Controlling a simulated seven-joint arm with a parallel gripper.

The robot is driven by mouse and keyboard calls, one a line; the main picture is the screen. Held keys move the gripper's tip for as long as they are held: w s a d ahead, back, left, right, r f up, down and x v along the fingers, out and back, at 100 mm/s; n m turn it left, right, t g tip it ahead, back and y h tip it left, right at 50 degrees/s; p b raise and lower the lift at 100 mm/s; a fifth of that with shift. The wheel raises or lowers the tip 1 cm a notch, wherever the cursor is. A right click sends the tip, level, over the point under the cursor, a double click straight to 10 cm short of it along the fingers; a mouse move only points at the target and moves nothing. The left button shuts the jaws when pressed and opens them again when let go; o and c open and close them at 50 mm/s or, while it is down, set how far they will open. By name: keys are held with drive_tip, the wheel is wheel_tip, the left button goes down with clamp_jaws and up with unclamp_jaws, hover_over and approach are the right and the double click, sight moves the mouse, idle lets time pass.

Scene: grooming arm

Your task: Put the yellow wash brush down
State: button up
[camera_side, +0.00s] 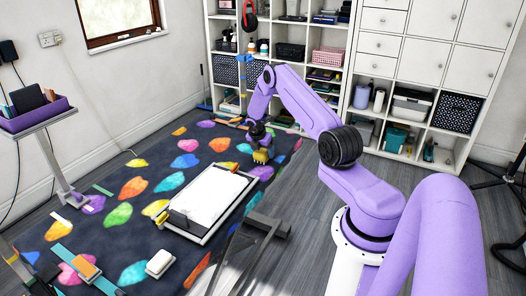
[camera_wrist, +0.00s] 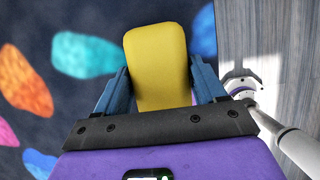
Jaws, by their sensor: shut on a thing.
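The yellow wash brush (camera_wrist: 157,55) is between the two blue fingers of my gripper (camera_wrist: 161,82) in the wrist view, and the fingers are shut on it. Its broad yellow face fills the space between them. In the side view the brush (camera_side: 261,156) shows small and yellow under my gripper (camera_side: 260,145), past the far right corner of the white board. It is over the dark patterned rug (camera_side: 150,165). I cannot tell whether its underside touches the rug.
A white board (camera_side: 208,198) in a dark frame lies on the rug. A white block (camera_side: 159,263) and an orange-topped piece (camera_side: 86,267) lie nearer the front. White shelves (camera_side: 345,110) stand behind. Open rug lies left of the board.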

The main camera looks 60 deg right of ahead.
drive_tip(key=shift+f, duration=0.15)
drive_tip(key=o, duration=0.9)
drive_tip(key=shift+o, duration=0.2)
drive_tip(key=v, duration=1.2)
drive_tip(key=w+a+r+m+t, duration=0.1)
drive_tip(key=w+a+r, duration=0.15)
drive_tip(key=a, duration=0.45)
drive_tip(key=w+a+r, duration=0.1)
drive_tip(key=a+r, duration=0.3)
drive_tip(key=a, duration=0.3)
drive_tip(key=s+a+r+m+y, duration=0.1)
drive_tip(key=s+a+r, duration=0.2)
drive_tip(key=a, duration=0.5)
drive_tip(key=s+a+r+m+y, duration=0.1)
drive_tip(key=s+a+r, duration=0.15)
drive_tip(key=a, duration=0.55)
drive_tip(key=s+a+r+m+y, duration=0.1)
drive_tip(key=s+a+r+y, duration=0.15)
drive_tip(key=s+a, duration=0.85)
drive_tip(key=s+r+m, duration=0.1)
drive_tip(key=s+r, duration=0.1)
drive_tip(key=s, duration=1.6)
drive_tip(key=shift+s+a+g, duration=0.25)
drive_tip(key=shift+a+g, duration=0.15)
drive_tip(key=shift+a, duration=0.05)
